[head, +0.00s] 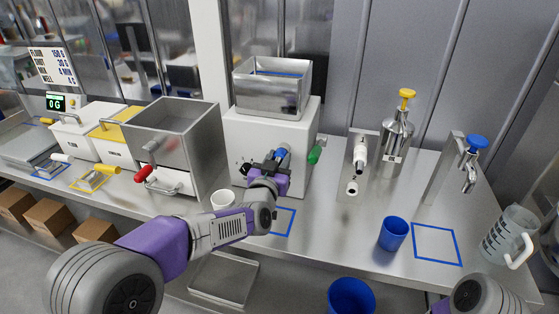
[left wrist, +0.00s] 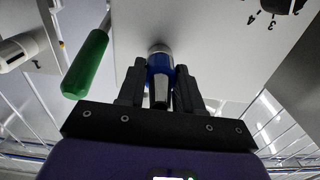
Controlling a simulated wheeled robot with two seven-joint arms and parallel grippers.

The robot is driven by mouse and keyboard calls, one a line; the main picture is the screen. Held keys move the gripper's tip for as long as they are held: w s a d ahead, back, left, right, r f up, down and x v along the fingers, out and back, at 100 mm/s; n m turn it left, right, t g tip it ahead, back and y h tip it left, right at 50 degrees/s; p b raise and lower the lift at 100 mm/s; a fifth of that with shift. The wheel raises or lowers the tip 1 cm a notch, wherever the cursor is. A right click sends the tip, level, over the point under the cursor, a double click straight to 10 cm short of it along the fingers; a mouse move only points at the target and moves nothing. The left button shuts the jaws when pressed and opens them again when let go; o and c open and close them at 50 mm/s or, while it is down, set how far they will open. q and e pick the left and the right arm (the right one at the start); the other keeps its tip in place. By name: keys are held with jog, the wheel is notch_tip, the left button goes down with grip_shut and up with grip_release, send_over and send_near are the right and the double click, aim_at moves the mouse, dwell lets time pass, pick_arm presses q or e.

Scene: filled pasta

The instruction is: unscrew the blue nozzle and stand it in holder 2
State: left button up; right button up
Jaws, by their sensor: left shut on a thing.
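The blue nozzle (head: 282,153) is at the front of the white machine with the steel hopper. In the left wrist view the blue nozzle (left wrist: 160,64) stands between my two black fingers, its far end at a silver collar on the pale machine face. My left gripper (head: 268,167) is shut on it. Its fingers also show in the left wrist view (left wrist: 159,90). I cannot make out a holder marked 2. My right gripper is out of view; only part of my right arm shows at the bottom right.
A green handle (head: 315,153) sticks out close to the nozzle and shows large in the left wrist view (left wrist: 86,64). A white cup (head: 222,199) stands below left of the gripper. A blue cup (head: 393,233) stands on the counter. Dispensers with yellow (head: 407,94) and blue (head: 477,142) knobs stand right.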

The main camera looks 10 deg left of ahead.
pick_arm(q)
jog(key=n+b, duration=0.5)
jog(key=shift+f, duration=0.25)
jog(key=shift+a+r+n, duration=0.1)
jog(key=shift+r+n, duration=0.05)
jog(key=shift+n, duration=0.85)
jog(key=shift+r+n, duration=0.1)
jog(key=shift+n, duration=0.7)
jog(key=n, duration=0.2)
jog(key=shift+n, duration=0.4)
jog(key=n, duration=0.3)
jog(key=shift+s+n, duration=0.1)
jog(key=shift+n, duration=0.2)
jog(key=n, duration=0.7)
jog(key=shift+n, duration=0.4)
